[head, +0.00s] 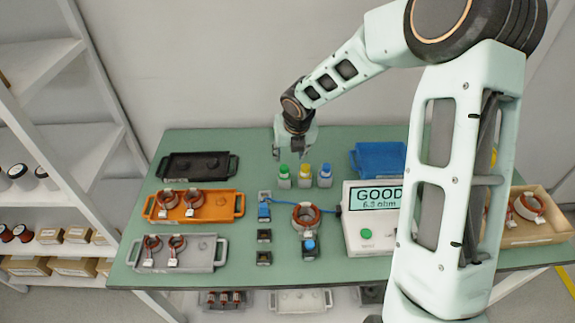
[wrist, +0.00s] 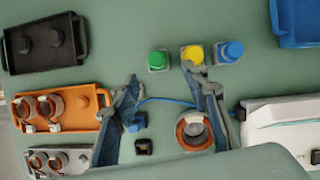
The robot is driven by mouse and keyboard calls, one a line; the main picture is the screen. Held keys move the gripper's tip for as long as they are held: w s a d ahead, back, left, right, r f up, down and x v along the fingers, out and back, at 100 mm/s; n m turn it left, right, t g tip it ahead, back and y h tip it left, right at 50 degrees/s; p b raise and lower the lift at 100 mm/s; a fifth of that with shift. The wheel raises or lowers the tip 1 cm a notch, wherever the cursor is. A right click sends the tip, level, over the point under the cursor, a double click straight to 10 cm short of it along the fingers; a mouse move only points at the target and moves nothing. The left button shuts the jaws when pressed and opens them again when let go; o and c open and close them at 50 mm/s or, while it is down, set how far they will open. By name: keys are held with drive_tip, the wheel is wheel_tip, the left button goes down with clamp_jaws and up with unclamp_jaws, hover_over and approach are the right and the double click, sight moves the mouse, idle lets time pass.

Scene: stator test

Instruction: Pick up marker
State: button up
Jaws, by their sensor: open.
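Three small bottles with coloured caps stand in a row on the green table: green (head: 284,176), yellow (head: 304,175) and blue (head: 325,175). They are the likeliest markers; I cannot tell which one the task means. In the wrist view the green-capped (wrist: 157,60), yellow-capped (wrist: 193,55) and blue-capped (wrist: 230,51) bottles lie beyond the fingertips. My gripper (head: 290,151) is open and empty, above the table behind and near the green-capped bottle. In the wrist view my gripper's (wrist: 160,76) fingers are spread apart, the right tip overlapping the area just below the yellow-capped bottle.
A black tray (head: 168,173), an orange tray (head: 225,208) and a grey tray (head: 207,263) line the left. A tester (head: 356,229) reading GOOD stands right, near a copper-wound stator (head: 305,216). A blue bin (head: 378,160) is at the back right.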

sight(284, 168)
drive_tip(key=shift+n, duration=0.4)
drive_tip(key=x, duration=0.7)
drive_tip(key=a+x, duration=0.1)
drive_tip(key=x, duration=0.3)
drive_tip(key=shift+s+b, duration=0.25)
drive_tip(key=shift+b, duration=0.15)
clamp_jaws()
